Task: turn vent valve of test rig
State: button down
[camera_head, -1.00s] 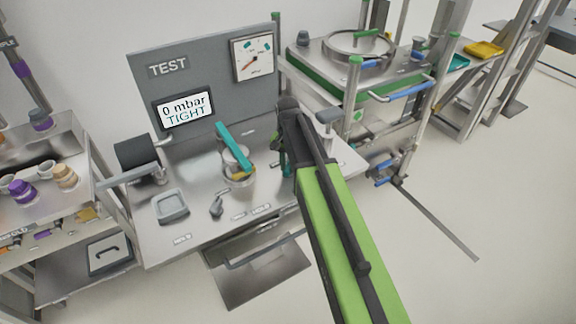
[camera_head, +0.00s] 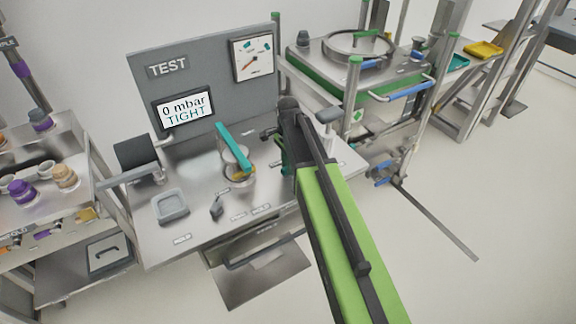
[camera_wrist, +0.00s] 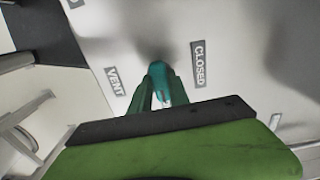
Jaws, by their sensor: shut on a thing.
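The test rig has a grey back panel (camera_head: 212,77) marked TEST and a metal bench top. The vent valve's teal handle (camera_wrist: 158,72) shows in the wrist view between a VENT label (camera_wrist: 115,81) on the left and a CLOSED label (camera_wrist: 198,65) on the right. My gripper (camera_wrist: 161,92) is shut on this handle, with green fingers on both sides. The valve's lower part is hidden by the handle and fingers. In the head view my gripper (camera_head: 284,158) is low over the bench's right part, and my arm hides most of the valve.
The display (camera_head: 185,108) reads 0 mbar TIGHT. A teal lever (camera_head: 234,147) stands over a pot on the bench, left of my gripper. A green-edged cart (camera_head: 360,83) stands right.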

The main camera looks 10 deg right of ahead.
dwell(0.6)
jog(key=c, duration=1.2)
grip_release()
jog(key=shift+c, duration=0.2)
notch_tip(320, 180, up, 17)
jog(key=p, duration=1.7)
jog(key=shift+r, duration=0.2)
